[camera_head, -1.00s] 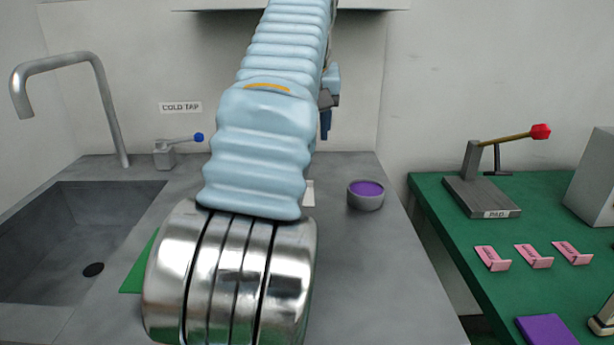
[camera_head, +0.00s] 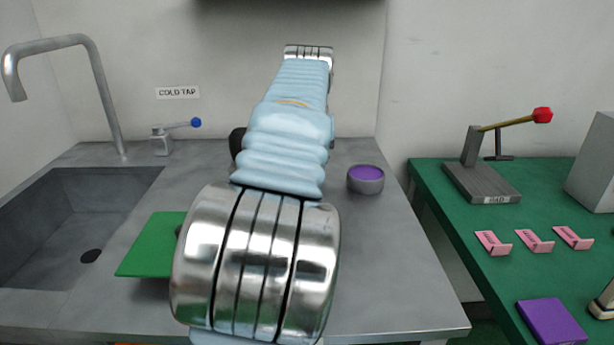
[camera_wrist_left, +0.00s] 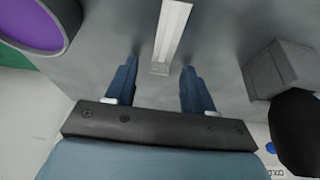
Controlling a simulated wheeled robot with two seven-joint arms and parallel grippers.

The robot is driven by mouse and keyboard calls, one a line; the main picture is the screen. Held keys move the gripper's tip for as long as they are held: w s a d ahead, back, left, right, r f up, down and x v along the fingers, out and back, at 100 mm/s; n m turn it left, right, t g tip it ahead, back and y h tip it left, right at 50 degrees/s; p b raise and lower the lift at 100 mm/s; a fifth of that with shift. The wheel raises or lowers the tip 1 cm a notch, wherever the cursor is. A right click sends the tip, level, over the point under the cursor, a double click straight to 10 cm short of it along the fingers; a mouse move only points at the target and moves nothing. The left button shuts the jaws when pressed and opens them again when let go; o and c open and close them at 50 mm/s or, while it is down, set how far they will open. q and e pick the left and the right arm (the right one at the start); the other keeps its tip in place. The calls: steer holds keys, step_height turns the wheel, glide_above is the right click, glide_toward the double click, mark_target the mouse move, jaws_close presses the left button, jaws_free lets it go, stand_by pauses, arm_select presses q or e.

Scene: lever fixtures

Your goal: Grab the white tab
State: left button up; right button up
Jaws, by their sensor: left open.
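The white tab (camera_wrist_left: 174,28) is a narrow pale strip over the grey counter in the left wrist view. Its near end reaches the gap between the fingertips of my left gripper (camera_wrist_left: 160,68). The two blue fingers are spread, one on each side of the strip's end. No finger visibly touches it, and their height difference is hard to tell. In the head view my own arm hides the tab and the fingers. My right gripper is not in view.
A grey cup with purple inside (camera_head: 366,180) stands right of my arm. A lever with a blue knob (camera_head: 195,123) is at the counter's back. The green table (camera_head: 455,225) is at right.

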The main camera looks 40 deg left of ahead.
arm_select(q)
jaws_close()
stand_by(0.3)
